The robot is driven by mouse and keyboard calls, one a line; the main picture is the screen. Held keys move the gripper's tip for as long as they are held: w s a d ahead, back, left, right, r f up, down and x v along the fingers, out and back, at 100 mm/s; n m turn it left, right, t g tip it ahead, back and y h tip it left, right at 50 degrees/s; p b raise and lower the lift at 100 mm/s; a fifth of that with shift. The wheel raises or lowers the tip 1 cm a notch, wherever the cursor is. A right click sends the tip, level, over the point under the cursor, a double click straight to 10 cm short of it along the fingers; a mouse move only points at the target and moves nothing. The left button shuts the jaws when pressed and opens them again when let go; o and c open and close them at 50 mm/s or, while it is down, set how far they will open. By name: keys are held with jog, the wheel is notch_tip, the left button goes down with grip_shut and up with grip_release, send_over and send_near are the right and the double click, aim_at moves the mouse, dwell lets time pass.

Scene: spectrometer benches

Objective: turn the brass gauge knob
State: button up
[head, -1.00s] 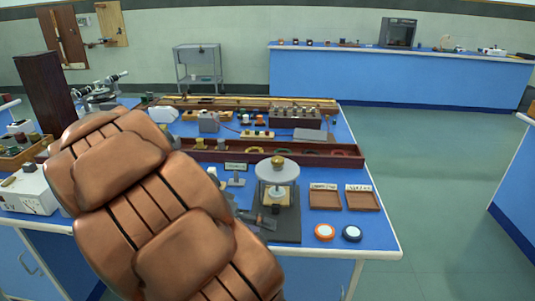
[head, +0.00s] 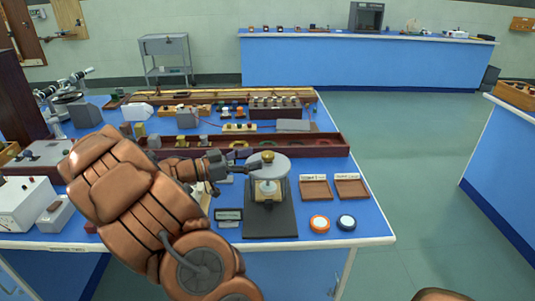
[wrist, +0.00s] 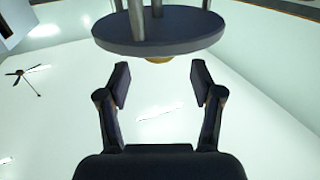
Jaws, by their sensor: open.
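The brass knob (head: 267,156) sits on top of a round pale disc (head: 281,170) on an instrument with a dark base (head: 270,222). My gripper (head: 226,165) is just left of the disc, at about the knob's height, and points toward it. In the wrist view the scene is upside down. The disc's edge (wrist: 158,45) fills the top, and a sliver of the brass knob (wrist: 158,60) shows against it. My gripper (wrist: 161,75) is open, its two fingers apart on either side of the knob's line. Nothing is between them.
Two brown trays (head: 315,190) (head: 351,188) with labels lie right of the instrument. An orange-ringed disc (head: 319,223) and a blue-ringed disc (head: 346,221) lie in front. A long dark red tray (head: 325,146) runs behind. Open floor (head: 420,190) lies to the right.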

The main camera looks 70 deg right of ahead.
aim_at(268, 153)
jog(key=p+x, duration=0.1)
jog(key=x, duration=0.4)
jog(key=shift+s+d, duration=0.25)
jog(key=shift+s, duration=0.1)
jog(key=c, duration=1.2)
jog(key=shift+o, duration=0.2)
